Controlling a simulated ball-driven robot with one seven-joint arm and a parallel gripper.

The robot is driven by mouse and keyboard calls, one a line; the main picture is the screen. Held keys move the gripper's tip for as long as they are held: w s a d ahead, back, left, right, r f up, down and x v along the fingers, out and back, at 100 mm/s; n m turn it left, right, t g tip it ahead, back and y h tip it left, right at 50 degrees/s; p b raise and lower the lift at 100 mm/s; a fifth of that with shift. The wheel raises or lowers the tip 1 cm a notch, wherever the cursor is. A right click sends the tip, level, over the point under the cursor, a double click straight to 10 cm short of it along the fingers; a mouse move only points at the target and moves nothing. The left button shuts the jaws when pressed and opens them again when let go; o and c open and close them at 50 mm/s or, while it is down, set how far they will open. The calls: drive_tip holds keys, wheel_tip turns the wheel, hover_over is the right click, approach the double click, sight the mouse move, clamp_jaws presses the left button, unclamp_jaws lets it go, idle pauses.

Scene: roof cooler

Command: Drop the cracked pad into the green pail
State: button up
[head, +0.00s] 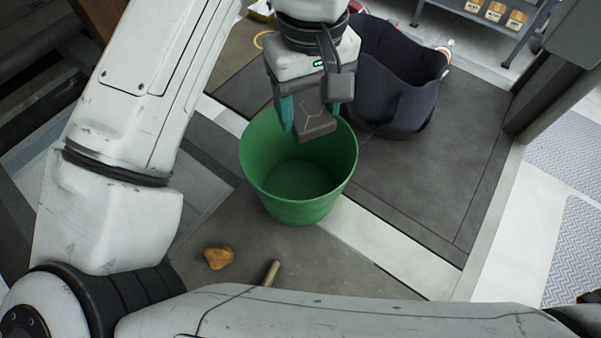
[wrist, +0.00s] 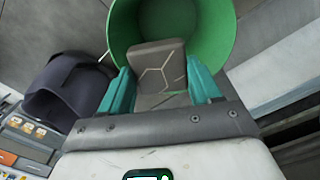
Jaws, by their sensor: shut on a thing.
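The cracked pad (head: 315,124) is a grey-brown block with pale crack lines. My gripper (head: 312,112) has teal fingers and is shut on the pad, one finger on each side. The green pail (head: 298,205) stands upright on the floor, with its open mouth facing up and no object visible inside. In the head view the pad appears over the far part of the pail's mouth. In the wrist view the pad (wrist: 158,66) overlaps the mouth of the pail (wrist: 222,30). The exact height of the pad above the rim is hard to tell.
A dark, open, soft-looking bin (head: 395,95) stands right behind the pail. A tan lump (head: 218,258) and a short stick (head: 271,272) lie on the floor in front. A shelf with small boxes (head: 494,12) is at the back right. Dark floor to the right is clear.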

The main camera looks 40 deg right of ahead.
drive_tip(key=o, duration=1.2)
drive_tip(key=shift+c, duration=0.2)
drive_tip(key=shift+r, duration=0.1)
wheel_tip(320, 180, up, 11)
drive_tip(key=p, duration=1)
drive_tip(key=shift+f, duration=0.2)
